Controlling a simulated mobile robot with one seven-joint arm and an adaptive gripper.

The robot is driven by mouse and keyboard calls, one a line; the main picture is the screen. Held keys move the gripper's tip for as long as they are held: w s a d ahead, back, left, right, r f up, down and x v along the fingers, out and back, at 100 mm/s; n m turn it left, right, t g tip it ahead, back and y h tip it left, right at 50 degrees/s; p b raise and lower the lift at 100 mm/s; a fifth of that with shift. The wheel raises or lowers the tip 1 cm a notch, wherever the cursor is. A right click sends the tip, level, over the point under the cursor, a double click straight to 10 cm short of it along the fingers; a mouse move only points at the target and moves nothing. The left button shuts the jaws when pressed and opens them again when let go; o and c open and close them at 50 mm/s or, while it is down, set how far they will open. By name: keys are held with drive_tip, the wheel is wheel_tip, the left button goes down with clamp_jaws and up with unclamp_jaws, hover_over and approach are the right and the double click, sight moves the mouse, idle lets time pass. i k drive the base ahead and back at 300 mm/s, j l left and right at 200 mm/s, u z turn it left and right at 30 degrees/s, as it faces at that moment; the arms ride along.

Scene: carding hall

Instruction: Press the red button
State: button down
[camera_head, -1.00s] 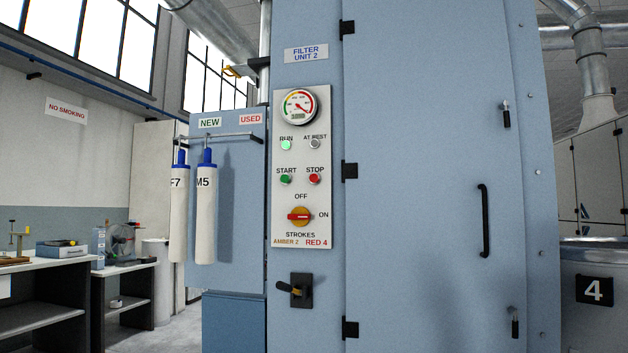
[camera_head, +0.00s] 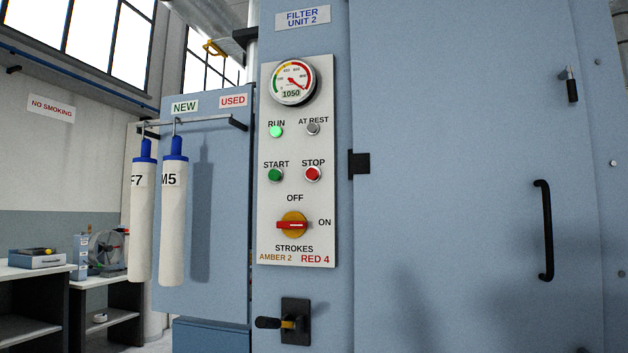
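The red button (camera_head: 313,174) is a small round push button under the label STOP on a pale control panel (camera_head: 270,215). The panel is upright on the front of a blue cabinet marked FILTER UNIT 2. A green button (camera_head: 275,175) under START is just to its left. Above them are a lit green RUN lamp (camera_head: 276,131) and a grey AT REST lamp (camera_head: 313,129). Below is a red and yellow rotary switch (camera_head: 292,225), its red handle lying level toward ON. Nothing covers the red button. My gripper is not in view.
A round gauge (camera_head: 291,80) reads 1050, its needle in the red. A black lever (camera_head: 282,322) sticks out below the panel. Two white filter sleeves (camera_head: 174,222) hang at left from a rail. The cabinet door (camera_head: 450,120) has a black handle (camera_head: 545,230).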

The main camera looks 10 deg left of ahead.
sight(312, 174)
drive_tip(key=i+j, duration=0.1)
drive_tip(key=i, duration=0.45)
drive_tip(key=i+j, duration=0.1)
drive_tip(key=i, duration=0.5)
